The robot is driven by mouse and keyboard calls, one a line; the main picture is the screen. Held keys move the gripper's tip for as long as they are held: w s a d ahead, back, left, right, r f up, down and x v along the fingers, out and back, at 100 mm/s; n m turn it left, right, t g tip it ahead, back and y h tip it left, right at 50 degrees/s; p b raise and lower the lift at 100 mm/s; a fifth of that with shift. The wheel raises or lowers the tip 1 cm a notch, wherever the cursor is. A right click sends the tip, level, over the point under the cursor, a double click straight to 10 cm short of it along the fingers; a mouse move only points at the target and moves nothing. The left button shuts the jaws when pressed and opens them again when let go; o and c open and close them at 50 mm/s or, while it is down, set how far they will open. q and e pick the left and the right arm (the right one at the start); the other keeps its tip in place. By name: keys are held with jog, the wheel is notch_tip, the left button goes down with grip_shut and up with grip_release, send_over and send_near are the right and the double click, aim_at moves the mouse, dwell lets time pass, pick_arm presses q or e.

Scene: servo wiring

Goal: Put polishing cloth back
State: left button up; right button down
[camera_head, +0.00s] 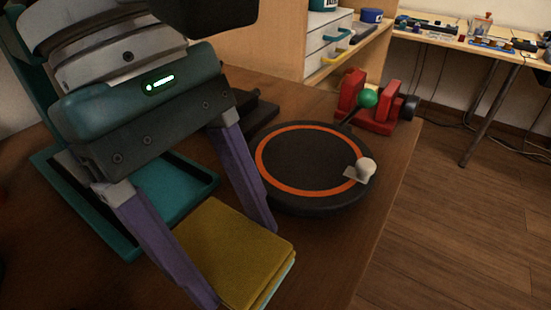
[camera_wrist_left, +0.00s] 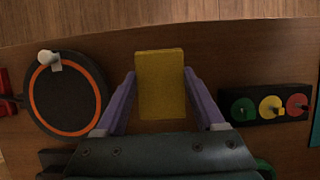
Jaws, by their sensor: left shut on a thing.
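The polishing cloth (camera_head: 228,248) is a yellow, folded rectangular pad with a pale blue lower layer at its edge. My left gripper (camera_head: 241,264) has its two purple fingers on opposite sides of the cloth and is shut on it. In the left wrist view the cloth (camera_wrist_left: 160,95) lies between the fingertips of the left gripper (camera_wrist_left: 160,76). I cannot tell whether the cloth touches the table or is just above it. A teal tray (camera_head: 128,252) with a raised rim is on the table behind the gripper, partly hidden by it. My right gripper is not in view.
A round black turntable with an orange ring (camera_head: 310,160) and a small white knobbed piece (camera_head: 366,169) is right of the cloth. A red vise-like fixture (camera_head: 372,114) stands behind. A black block with coloured discs (camera_wrist_left: 270,104) is on the cloth's other side. The table's edge (camera_head: 385,215) is near.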

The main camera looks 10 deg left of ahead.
aim_at(233, 267)
pick_arm(q)
notch_tip(233, 267, down, 5)
jog(key=shift+r, duration=0.1)
dwell(0.3)
jog(key=shift+f+b, duration=0.2)
jog(key=shift+b, duration=0.25)
jog(key=o, duration=1.4)
jog(key=shift+o, duration=0.2)
jog(key=shift+r+p, duration=0.3)
jog(key=shift+r, duration=0.1)
jog(key=v, duration=1.1)
jog(key=shift+r, duration=0.3)
jog(key=shift+a, duration=0.1)
